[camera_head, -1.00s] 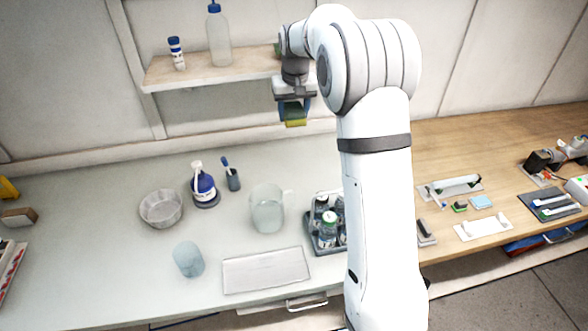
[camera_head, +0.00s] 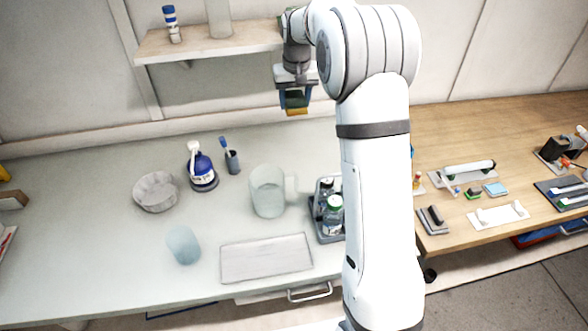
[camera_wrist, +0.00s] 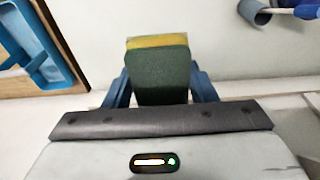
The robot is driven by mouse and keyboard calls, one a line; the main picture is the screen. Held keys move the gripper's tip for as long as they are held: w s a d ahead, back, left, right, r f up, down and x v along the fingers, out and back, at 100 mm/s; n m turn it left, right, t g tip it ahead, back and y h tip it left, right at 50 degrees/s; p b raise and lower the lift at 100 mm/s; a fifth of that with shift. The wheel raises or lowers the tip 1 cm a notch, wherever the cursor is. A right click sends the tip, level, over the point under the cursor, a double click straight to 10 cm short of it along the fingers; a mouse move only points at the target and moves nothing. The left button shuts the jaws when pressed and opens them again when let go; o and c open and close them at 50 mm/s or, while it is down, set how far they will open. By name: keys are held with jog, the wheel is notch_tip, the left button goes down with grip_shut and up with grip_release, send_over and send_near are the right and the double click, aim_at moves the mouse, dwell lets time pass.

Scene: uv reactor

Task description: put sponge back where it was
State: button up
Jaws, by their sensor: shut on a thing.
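The sponge is a green block with a yellow layer at its far end. It fills the middle of the wrist view (camera_wrist: 160,72), clamped between the two blue fingers of my gripper (camera_wrist: 161,88). In the head view my gripper (camera_head: 296,98) points down and holds the sponge (camera_head: 297,111) in the air in front of the wall, right of and below the wooden shelf (camera_head: 205,43). Only the lower edge of the sponge shows there. It is apart from the counter.
On the counter (camera_head: 90,245) stand a bowl (camera_head: 156,192), a blue bottle (camera_head: 201,169), a brush holder (camera_head: 233,161), a clear jug (camera_head: 267,191), a cup (camera_head: 183,244) and a bottle caddy (camera_head: 325,233). A flat white mat (camera_head: 266,258) lies in front. The wrist view shows a blue tray (camera_wrist: 45,71).

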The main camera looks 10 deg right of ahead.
jog(key=b, duration=0.5)
send_over(294, 162)
jog(key=f, duration=1.6)
jog(key=shift+s+f, duration=0.3)
jog(key=shift+f+p, duration=0.3)
jog(key=shift+f, duration=2.1)
jog(key=shift+f, duration=0.15)
jog(key=o, duration=1)
